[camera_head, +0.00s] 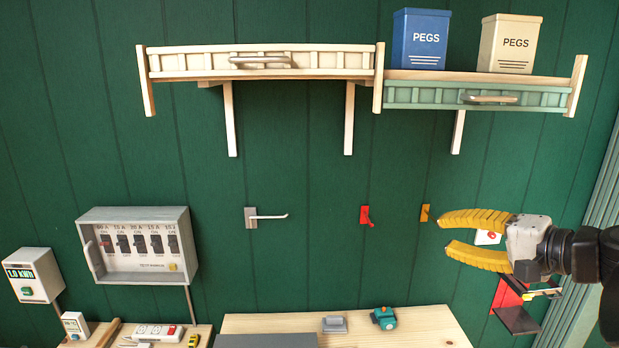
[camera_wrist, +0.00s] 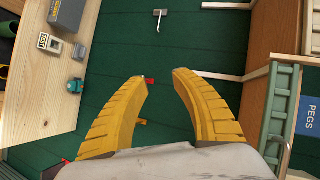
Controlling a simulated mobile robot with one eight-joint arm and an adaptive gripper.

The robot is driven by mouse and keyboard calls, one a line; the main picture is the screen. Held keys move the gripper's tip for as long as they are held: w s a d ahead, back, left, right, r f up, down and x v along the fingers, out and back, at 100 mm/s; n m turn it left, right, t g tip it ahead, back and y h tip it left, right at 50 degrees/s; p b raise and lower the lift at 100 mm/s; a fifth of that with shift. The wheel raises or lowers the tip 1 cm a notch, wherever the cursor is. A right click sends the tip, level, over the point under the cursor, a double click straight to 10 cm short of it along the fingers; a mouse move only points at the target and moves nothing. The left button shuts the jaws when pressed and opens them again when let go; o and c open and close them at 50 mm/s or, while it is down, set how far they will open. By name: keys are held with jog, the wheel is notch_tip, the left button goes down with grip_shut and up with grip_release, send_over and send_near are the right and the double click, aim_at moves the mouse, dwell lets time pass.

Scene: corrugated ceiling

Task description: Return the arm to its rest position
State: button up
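My gripper (camera_head: 472,238) has two yellow ribbed fingers and reaches in from the right edge in the head view. The fingers are spread apart with nothing between them. In the wrist view my gripper (camera_wrist: 160,78) is also open and empty, with the green wall behind it. My black arm (camera_head: 585,252) comes in from the right. The arm's rest position is not marked in either view.
A shelf (camera_head: 260,62) holds a blue PEGS box (camera_head: 418,38) and a cream PEGS box (camera_head: 508,43). A red hook (camera_head: 367,214) and a yellow hook (camera_head: 425,213) are on the wall left of my gripper.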

jog(key=s+a+f+n+g+h+b, duration=0.1)
jog(key=s+a+f+b, duration=0.2)
jog(key=f, duration=0.4)
jog(key=s+a+f+n+g+h+b, duration=0.1)
jog(key=s+a+f+g+b, duration=0.15)
jog(key=f, duration=0.55)
jog(key=s+a+f+n+g+h+b, duration=0.1)
jog(key=s+a+f+n+b, duration=0.2)
jog(key=f, duration=0.4)
jog(key=s+f+n+h+b, duration=0.2)
jog(key=f+b, duration=0.3)
jog(key=f, duration=0.4)
jog(key=s+d+f+n+h+b, duration=0.1)
jog(key=s+f+n+h+b, duration=0.1)
jog(key=s+f+b, duration=0.3)
notch_tip(320, 180, down, 4)
jog(key=shift+f+h+b, duration=0.1)
jog(key=shift+h+b, duration=0.3)
jog(key=shift+b, duration=0.2)
